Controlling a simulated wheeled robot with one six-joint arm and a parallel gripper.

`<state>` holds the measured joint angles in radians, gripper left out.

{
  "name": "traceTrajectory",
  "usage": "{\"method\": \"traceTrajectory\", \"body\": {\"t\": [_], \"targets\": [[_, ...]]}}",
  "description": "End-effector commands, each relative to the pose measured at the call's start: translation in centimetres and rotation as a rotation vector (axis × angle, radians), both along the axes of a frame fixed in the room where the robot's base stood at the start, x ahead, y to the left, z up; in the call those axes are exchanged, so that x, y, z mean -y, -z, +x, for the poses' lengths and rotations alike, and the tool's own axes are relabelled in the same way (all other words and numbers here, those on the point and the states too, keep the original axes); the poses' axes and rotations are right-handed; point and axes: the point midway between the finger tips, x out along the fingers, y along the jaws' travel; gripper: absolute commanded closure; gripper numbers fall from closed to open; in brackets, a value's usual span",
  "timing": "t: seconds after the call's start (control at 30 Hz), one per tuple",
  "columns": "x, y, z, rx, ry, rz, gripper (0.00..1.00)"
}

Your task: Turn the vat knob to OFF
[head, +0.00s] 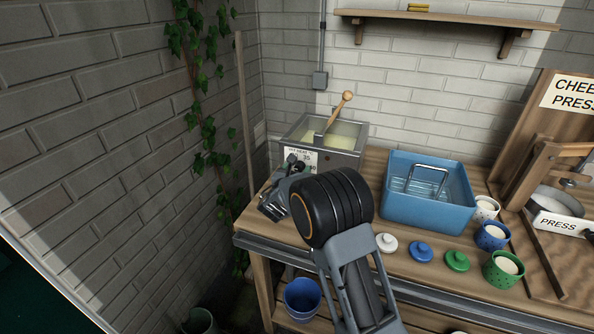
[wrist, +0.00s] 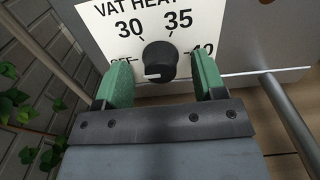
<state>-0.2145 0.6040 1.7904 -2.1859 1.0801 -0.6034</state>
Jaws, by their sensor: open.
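The vat (head: 345,152) is a grey metal box at the back left of the bench, with pale liquid and a wooden-handled paddle in it. Its white VAT HEAT plate (wrist: 145,20) shows 30, 35, a partly covered 40 at right and a partly covered OFF at left. The black vat knob (wrist: 159,60) sits in the plate's middle. Its white line lies level and points left, to the OFF side. My gripper (wrist: 162,78) is open, with one green finger on each side of the knob and gaps between.
A blue basin (head: 430,212) with a wire rack stands right of the vat. Several lids and cups (head: 492,236) lie in front of it and to its right. A cheese press (head: 558,205) stands far right. A wooden pole (head: 244,110) leans on the wall at left.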

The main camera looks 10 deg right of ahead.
Motion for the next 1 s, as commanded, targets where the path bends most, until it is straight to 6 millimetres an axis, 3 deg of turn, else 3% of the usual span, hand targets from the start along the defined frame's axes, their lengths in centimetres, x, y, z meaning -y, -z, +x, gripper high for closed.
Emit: {"method": "traceTrajectory", "body": {"t": [0.6,1.0], "targets": [[-6.3,0.0,-9.2,0.0,-0.005,-0.001,0.36],[-7.5,0.0,-11.1,0.001,-0.001,-0.001,0.36]]}}
